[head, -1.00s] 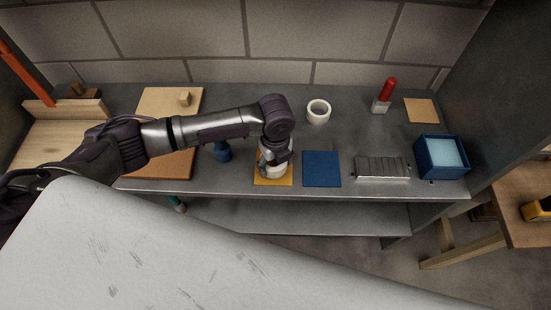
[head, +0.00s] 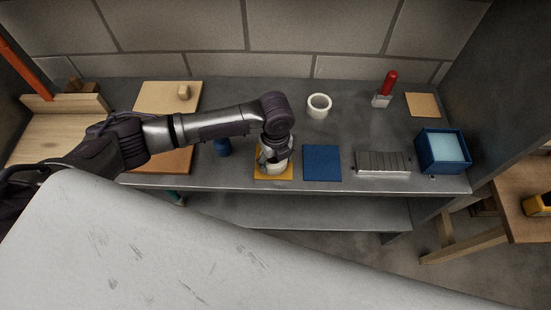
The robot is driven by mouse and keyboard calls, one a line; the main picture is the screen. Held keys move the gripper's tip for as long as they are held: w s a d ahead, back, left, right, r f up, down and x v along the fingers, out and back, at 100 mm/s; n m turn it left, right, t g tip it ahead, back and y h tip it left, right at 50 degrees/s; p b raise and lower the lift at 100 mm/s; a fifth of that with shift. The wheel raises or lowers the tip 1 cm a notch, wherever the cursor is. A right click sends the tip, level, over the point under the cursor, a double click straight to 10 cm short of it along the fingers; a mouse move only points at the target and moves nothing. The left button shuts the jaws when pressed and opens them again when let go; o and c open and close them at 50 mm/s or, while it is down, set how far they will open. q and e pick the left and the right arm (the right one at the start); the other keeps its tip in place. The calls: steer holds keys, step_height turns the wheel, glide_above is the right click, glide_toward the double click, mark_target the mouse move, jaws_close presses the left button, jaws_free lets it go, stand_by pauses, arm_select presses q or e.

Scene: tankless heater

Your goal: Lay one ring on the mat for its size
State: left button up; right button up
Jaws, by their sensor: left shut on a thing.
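My left gripper (head: 273,160) points down over the yellow mat (head: 261,176) and is shut on a white ring (head: 275,169). The gripper hides much of this ring. It is at or just above the mat; I cannot tell whether it touches. A blue mat (head: 322,163) lies bare just right of the yellow one. My right gripper is not in view.
Boards lie at the left. Bench is clear between the second ring and blue mat.

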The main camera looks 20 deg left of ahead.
arm_select(q)
steer(key=shift+f, duration=0.2)
steer(key=o, duration=1.2)
steer(key=shift+o, duration=0.2)
step_height(320, 180, up, 12)
